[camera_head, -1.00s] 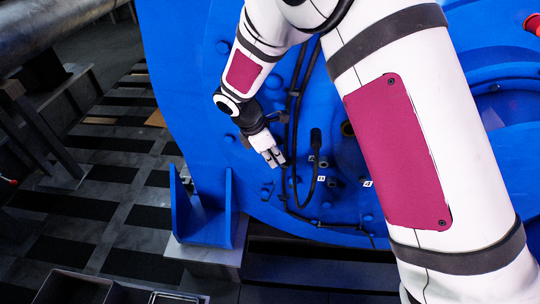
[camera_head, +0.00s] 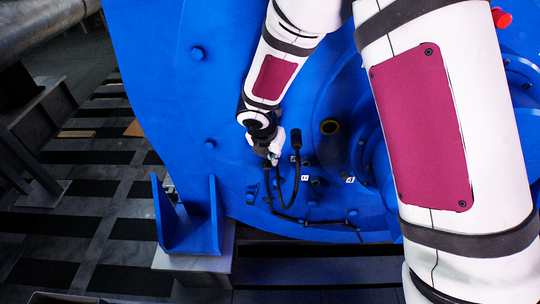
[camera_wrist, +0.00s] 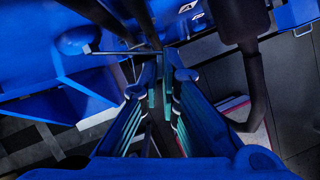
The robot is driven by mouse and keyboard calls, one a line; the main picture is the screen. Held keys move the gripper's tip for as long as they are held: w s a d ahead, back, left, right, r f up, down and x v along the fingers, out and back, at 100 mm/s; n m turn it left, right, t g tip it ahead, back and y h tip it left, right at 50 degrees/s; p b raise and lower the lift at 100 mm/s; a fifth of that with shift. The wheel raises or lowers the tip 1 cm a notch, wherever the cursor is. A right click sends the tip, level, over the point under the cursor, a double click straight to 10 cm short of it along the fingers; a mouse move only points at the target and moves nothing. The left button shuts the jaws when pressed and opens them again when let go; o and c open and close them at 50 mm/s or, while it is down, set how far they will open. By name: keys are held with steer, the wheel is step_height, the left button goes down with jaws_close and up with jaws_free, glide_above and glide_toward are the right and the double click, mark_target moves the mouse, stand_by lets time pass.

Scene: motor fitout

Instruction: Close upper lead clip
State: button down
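The black lead (camera_head: 297,175) hangs in a loop from a plug on the blue motor housing (camera_head: 200,90) in the head view. My gripper (camera_head: 273,160) is just left of this loop, close to the housing. In the wrist view my two ribbed fingers (camera_wrist: 162,75) stand a narrow gap apart, pointing at dark bars and a thin grey rod (camera_wrist: 115,52) beyond the tips. I cannot tell if they touch these. A thick black lead (camera_wrist: 253,90) passes right of the fingers. The upper clip is not clearly made out; my wrist and fingers hide part of that area.
A blue foot bracket (camera_head: 188,235) stands out at the lower left of the housing. Small number tags (camera_head: 305,177) and bolts sit right of the lead. Another black cable (camera_head: 320,224) runs along the lower housing.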

steer(key=shift+w, duration=0.1)
stand_by(0.3)
steer(key=c, duration=1.8)
jaws_free()
steer(key=shift+r, duration=0.1)
steer(key=v, duration=1.2)
